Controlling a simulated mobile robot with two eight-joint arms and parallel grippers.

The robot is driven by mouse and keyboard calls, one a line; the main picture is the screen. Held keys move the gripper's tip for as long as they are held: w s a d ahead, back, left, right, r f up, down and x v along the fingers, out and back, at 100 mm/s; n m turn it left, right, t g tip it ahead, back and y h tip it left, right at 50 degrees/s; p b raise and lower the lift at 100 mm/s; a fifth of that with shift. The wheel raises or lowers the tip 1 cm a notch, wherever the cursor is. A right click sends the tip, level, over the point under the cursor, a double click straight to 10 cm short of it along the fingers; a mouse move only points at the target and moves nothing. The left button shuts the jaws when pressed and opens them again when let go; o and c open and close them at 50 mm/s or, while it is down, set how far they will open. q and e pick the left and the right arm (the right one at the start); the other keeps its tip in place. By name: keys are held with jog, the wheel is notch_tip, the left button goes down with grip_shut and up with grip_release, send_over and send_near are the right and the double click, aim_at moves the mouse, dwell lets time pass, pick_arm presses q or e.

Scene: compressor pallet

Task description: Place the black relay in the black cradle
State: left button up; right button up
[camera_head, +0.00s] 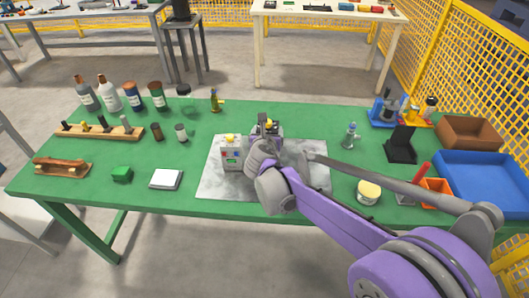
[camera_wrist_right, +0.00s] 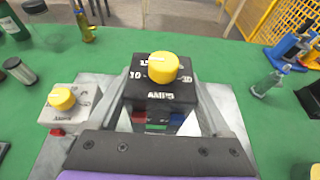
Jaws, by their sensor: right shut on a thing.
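The black relay is a black box with a yellow knob on top and white AMPS lettering; it shows in the head view (camera_head: 266,130) and large in the right wrist view (camera_wrist_right: 160,95). My right gripper (camera_head: 265,139) is shut on it, with one finger on each side, over the grey mat. In the wrist view the gripper (camera_wrist_right: 162,112) points away from me. Whether the relay touches the mat is hard to tell. A black angled stand (camera_head: 401,144), which looks like the black cradle, is on the table to the right and appears empty. My left gripper is not in view.
A pale box with a yellow knob (camera_head: 231,153) stands close to the left of the relay on the grey mat (camera_head: 215,185). A glass bottle (camera_head: 350,135) stands between mat and stand. A blue tray (camera_head: 480,180) and brown bin (camera_head: 467,133) lie further right.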

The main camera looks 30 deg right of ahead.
jog(key=shift+f+b, duration=0.35)
jog(key=shift+f, duration=2.55)
jog(key=shift+f, duration=0.15)
jog(key=o, duration=1.4)
jog(key=shift+o, duration=0.8)
